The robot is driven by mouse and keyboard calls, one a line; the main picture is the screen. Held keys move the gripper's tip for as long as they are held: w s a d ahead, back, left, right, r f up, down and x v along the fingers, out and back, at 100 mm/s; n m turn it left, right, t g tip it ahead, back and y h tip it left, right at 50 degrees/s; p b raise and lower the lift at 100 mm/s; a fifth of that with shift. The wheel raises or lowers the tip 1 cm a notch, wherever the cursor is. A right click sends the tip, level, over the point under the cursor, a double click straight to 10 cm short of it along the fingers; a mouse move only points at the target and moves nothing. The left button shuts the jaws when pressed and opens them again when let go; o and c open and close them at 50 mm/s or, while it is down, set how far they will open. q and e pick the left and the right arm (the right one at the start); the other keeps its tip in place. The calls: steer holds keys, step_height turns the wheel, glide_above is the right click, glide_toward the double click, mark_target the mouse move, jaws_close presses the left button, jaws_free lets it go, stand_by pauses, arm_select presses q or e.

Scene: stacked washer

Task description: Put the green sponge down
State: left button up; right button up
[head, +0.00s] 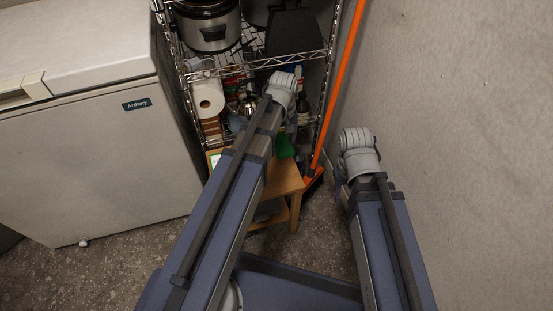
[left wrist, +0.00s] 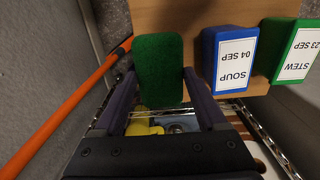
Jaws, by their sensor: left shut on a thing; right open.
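The green sponge (left wrist: 158,62) is upright between the two fingers of my left gripper (left wrist: 162,88) in the left wrist view. That gripper is shut on it. Its upper end overlaps the edge of a wooden top (left wrist: 180,15); I cannot tell whether it touches. The sponge also shows as a green patch (head: 285,147) in the head view, beside my left forearm, near the wooden stand (head: 289,180). My right gripper (head: 342,188) is open, small and partly hidden beside its wrist, near the right wall, with nothing visible in it.
A blue SOUP box (left wrist: 232,58) and a green STEW box (left wrist: 292,50) stand on the wooden top. A wire shelf (head: 250,63) with several goods stands behind. An orange-handled broom (head: 341,80) leans by the wall (head: 450,120). A white chest freezer (head: 95,150) is left.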

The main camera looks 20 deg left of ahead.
mark_target(282, 142)
arm_select(q)
steer(key=shift+f+b, duration=3.05)
steer(key=shift+f, duration=0.6)
steer(key=shift+f, duration=0.1)
steer(key=o, duration=1.1)
steer(key=shift+o, duration=0.2)
step_height(282, 142, up, 12)
steer(key=p, duration=1.2)
steer(key=shift+r, duration=0.2)
steer(key=s+d+m+y, duration=0.1)
steer(key=s+d+m, duration=0.9)
steer(key=s, duration=0.4)
steer(key=shift+s+d+m, duration=0.15)
steer(key=shift+d+m, duration=0.1)
steer(key=shift+m, duration=0.05)
